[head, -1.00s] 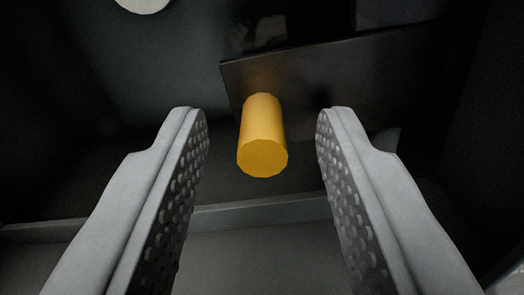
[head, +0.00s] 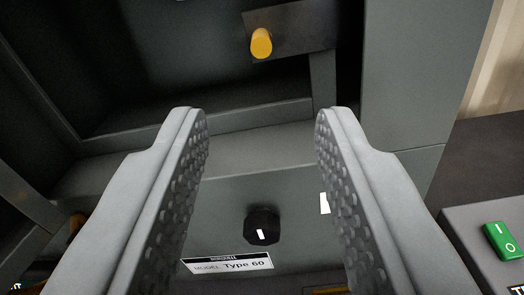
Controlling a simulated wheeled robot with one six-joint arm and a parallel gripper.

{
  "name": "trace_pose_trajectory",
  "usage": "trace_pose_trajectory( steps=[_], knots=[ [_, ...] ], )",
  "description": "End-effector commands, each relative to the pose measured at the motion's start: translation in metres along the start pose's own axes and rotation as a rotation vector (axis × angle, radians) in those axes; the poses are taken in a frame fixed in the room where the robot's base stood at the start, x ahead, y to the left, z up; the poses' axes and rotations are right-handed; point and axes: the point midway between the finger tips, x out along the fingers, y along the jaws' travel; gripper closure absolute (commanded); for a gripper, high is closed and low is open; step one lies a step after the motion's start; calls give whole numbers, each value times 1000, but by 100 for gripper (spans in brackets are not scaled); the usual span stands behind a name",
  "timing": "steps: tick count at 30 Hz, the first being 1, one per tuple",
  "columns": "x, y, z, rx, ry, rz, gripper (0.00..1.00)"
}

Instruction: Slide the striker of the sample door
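A yellow cylindrical peg (head: 261,43) sticks out from a dark plate (head: 310,28) inside the dark cabinet opening, at the top of the head view. It appears to be the striker of the sample door, though no label shows this. My gripper (head: 263,122) is open and empty, its two grey, studded fingers spread wide. The peg is beyond the fingertips and above the gap between them in the picture, apart from both.
Below the opening, a grey panel carries a black knob (head: 262,226) with a white mark and a label (head: 228,263) reading "Type 60". A green switch (head: 503,241) sits on a grey box at the right. The cabinet's grey right wall (head: 410,80) stands beside the opening.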

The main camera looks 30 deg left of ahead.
Motion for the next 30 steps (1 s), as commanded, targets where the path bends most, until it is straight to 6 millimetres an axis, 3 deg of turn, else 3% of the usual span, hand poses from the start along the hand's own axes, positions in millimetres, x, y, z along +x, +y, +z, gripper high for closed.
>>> trace_pose_trajectory(
  steps=[6, 12, 30],
  knots=[
    [-37, 1, 0, -1, 1, 2, 64],
    [-52, 0, 0, 0, 0, 0, 64],
    [-57, -2, -4, -6, 4, 5, 64]
  ],
)
